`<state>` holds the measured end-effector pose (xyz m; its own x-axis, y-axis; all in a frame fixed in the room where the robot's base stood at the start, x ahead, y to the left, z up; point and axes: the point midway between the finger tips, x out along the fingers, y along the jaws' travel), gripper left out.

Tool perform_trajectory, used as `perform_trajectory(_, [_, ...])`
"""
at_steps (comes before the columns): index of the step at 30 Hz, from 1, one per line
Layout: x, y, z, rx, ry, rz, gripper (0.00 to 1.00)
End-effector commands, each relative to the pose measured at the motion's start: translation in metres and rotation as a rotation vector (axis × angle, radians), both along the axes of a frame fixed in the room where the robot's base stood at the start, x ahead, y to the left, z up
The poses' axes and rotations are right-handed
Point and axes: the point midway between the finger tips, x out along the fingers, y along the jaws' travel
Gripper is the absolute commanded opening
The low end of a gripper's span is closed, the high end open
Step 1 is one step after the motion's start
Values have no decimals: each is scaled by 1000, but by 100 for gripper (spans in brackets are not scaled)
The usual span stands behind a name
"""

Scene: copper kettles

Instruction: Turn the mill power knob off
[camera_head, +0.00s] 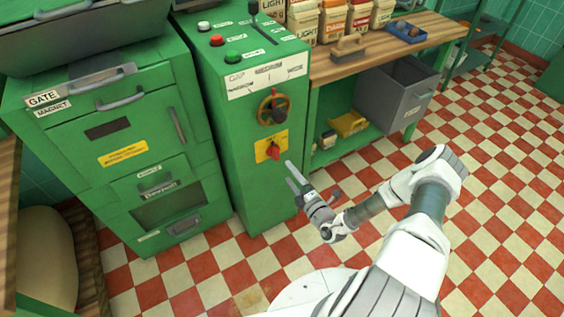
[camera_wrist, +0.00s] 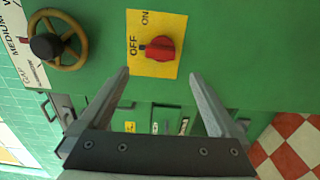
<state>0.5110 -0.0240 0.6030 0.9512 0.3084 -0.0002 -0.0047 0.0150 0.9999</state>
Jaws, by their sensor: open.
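The red power knob (camera_wrist: 162,50) is on a yellow plate (camera_wrist: 172,22) marked OFF and ON. In the wrist view its narrow, dark-marked end points left, beside the word OFF; ON is printed near the plate's top edge. The knob (camera_head: 274,152) also shows in the head view, on the front of the green control cabinet (camera_head: 228,150). My gripper (camera_wrist: 160,74) is open and empty. Its fingers point toward the plate, with the knob roughly centred between and beyond the tips. In the head view my gripper (camera_head: 290,174) is just in front of the knob, apparently not touching it.
A brass handwheel (camera_wrist: 58,45) with a black hub is close by on the cabinet, above the knob in the head view. A green mill body (camera_head: 120,150) stands left. A wooden bench (camera_head: 385,48) with bags and a grey bin (camera_head: 395,95) is right. The checkered floor is open.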

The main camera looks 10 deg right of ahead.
Motion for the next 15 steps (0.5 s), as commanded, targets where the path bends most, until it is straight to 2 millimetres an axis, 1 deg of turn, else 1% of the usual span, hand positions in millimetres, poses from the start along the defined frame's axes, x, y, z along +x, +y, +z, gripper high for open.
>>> perform_trajectory(1, [-13,-5,1,2,4,-4,98])
perform_trajectory(6, [-48,-16,1,0,2,-3,98])
perform_trajectory(10, [-67,-22,0,1,1,-2,98])
perform_trajectory(15, [-79,-26,0,0,0,0,98])
